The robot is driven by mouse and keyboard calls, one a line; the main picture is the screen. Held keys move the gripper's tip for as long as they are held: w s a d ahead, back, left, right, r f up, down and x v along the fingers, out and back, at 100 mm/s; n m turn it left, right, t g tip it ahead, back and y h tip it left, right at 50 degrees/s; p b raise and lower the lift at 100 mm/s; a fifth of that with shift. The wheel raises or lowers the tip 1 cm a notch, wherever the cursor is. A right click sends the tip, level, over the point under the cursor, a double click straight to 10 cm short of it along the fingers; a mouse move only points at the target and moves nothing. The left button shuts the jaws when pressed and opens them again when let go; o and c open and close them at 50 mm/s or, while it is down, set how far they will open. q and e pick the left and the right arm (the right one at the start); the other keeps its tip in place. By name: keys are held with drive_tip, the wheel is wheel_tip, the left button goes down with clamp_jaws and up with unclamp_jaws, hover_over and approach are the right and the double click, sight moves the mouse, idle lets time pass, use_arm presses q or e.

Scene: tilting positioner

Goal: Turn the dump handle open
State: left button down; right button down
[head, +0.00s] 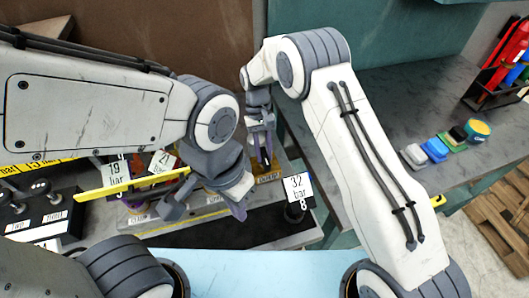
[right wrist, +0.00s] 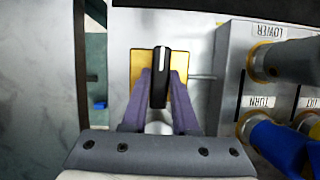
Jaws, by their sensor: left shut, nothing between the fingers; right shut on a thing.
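The dump handle (right wrist: 160,77) is a black lever with a white line, on a square yellow plate (right wrist: 137,62) in the right wrist view. It points straight up and down in that picture. My right gripper (right wrist: 162,88) is shut on it, with one purple finger on each side. My left gripper (head: 206,205) hangs lower and to the left, over the panel, shut and empty.
White cards reading 19 bar (head: 117,172) and 32 bar (head: 297,187) flank my left gripper. A yellow bar (head: 130,186) runs beside it.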

drive_tip(key=shift+w+r+n, duration=0.1)
drive_tip(key=shift+n, duration=0.2)
idle(0.4)
drive_tip(key=c, duration=0.7)
unclamp_jaws()
drive_tip(key=shift+a+r, duration=0.1)
drive_tip(key=shift+r, duration=0.1)
drive_tip(key=b+v, duration=0.2)
drive_tip(key=v, duration=0.8)
drive_tip(key=shift+b, duration=0.3)
